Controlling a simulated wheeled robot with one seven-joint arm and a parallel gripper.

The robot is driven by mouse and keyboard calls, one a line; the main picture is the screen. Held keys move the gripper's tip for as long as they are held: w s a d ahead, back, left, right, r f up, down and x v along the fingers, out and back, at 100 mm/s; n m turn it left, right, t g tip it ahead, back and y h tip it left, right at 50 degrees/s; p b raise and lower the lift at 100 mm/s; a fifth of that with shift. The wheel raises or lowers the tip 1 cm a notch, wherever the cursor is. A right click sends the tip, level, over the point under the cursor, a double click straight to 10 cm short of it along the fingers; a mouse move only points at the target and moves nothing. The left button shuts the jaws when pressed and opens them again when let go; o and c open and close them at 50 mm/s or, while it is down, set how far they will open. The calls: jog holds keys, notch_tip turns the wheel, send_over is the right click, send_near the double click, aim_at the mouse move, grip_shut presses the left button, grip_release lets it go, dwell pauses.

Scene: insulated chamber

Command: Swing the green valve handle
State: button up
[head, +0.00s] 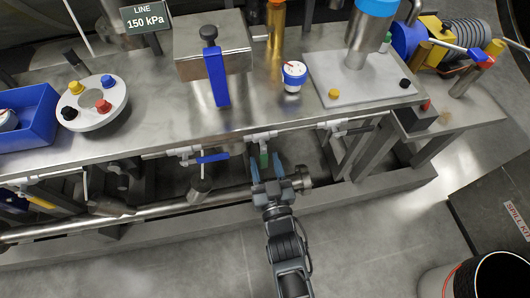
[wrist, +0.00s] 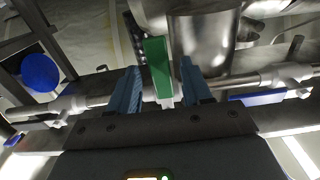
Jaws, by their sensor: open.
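The green valve handle (wrist: 157,66) shows in the wrist view as a flat green bar between the two blue fingers of my gripper (wrist: 170,85). The fingers stand apart with a gap on each side of the handle; I see no clear contact. In the head view my gripper (head: 268,170) is below the front edge of the bench, at the pipe, with its jaws apart. Only a small piece of the green handle (head: 264,158) shows there between the fingers; the rest is hidden.
A blue valve handle (head: 212,158) sits on the pipe to the left of my gripper. The steel bench (head: 150,130) overhangs the pipe (head: 150,214). A bin (head: 490,278) and a dark spill kit box (head: 490,200) stand at the right. The floor in front is clear.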

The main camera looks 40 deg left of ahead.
aim_at(264, 162)
jog(key=shift+x, duration=1.65)
grip_shut()
